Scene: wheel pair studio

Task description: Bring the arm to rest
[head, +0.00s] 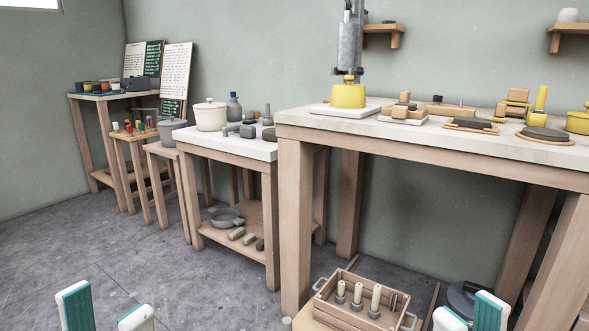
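My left gripper (106,312) shows at the bottom left edge, with white and teal fingertips apart and nothing between them. My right gripper (470,314) shows at the bottom right edge. Its white and teal fingertips stand closer together in the picture but apart, with nothing seen between them. Both grippers are low in front of the tables and touch nothing that I can see. The arms behind the fingertips are out of frame.
A long workbench (296,128) fills the right, with a yellow pot (348,96) under a grey column. A wooden crate (345,316) with candle-like sticks stands low between the grippers. A smaller table (232,147) stands left. The grey floor (150,255) at left is clear.

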